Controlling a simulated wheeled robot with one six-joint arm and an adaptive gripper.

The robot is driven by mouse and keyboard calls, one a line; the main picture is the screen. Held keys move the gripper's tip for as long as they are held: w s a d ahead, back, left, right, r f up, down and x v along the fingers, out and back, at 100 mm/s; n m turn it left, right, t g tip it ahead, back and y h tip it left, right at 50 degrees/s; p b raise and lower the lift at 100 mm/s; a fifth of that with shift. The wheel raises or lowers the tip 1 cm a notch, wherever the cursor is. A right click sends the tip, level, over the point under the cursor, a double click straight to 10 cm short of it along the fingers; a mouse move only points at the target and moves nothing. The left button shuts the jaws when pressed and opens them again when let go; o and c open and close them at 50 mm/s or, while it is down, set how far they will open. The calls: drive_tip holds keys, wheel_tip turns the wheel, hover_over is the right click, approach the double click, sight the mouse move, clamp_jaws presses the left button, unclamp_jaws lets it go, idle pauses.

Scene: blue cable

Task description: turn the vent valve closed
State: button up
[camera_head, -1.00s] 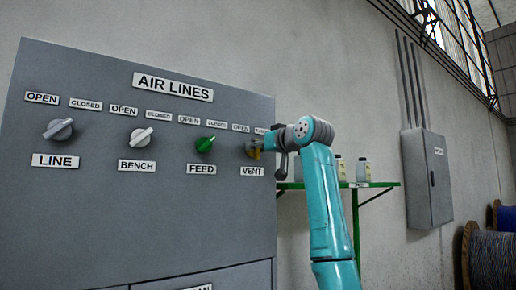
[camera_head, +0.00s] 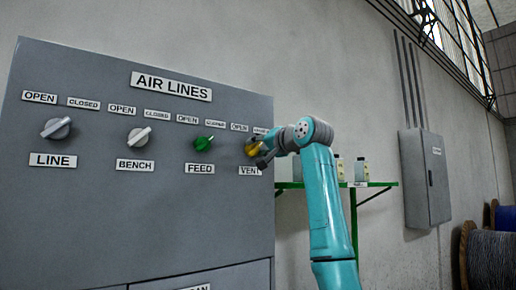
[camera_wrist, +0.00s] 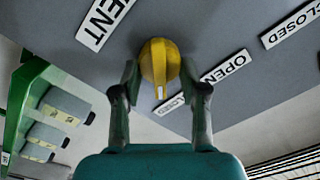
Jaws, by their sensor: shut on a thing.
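The vent valve is a yellow knob (camera_head: 252,147) at the right end of the panel's row, above the VENT label (camera_head: 249,170). It also shows in the wrist view (camera_wrist: 160,62), with a white pointer mark toward the bottom of that picture. The mark faces the partly hidden label (camera_wrist: 169,105) beyond the OPEN label (camera_wrist: 225,66). My gripper (camera_head: 262,152) is at the knob, with one finger on each side in the wrist view (camera_wrist: 161,80), shut on it. The fingers and wrist cover part of the knob in the head view.
The grey AIR LINES panel (camera_head: 130,215) also carries a green FEED knob (camera_head: 203,144), a white BENCH knob (camera_head: 139,136) and a grey LINE knob (camera_head: 56,128) to the left. A green shelf (camera_head: 375,184) with bottles stands right of the panel, behind my arm.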

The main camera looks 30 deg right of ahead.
idle(0.4)
drive_tip(key=o, duration=1.1)
drive_tip(key=shift+f, duration=0.1)
drive_tip(key=shift+o, duration=0.2)
drive_tip(key=shift+s, duration=0.1)
drive_tip(key=s, duration=1.1)
drive_tip(key=shift+s+d, duration=0.35)
drive_tip(key=shift+d, duration=0.05)
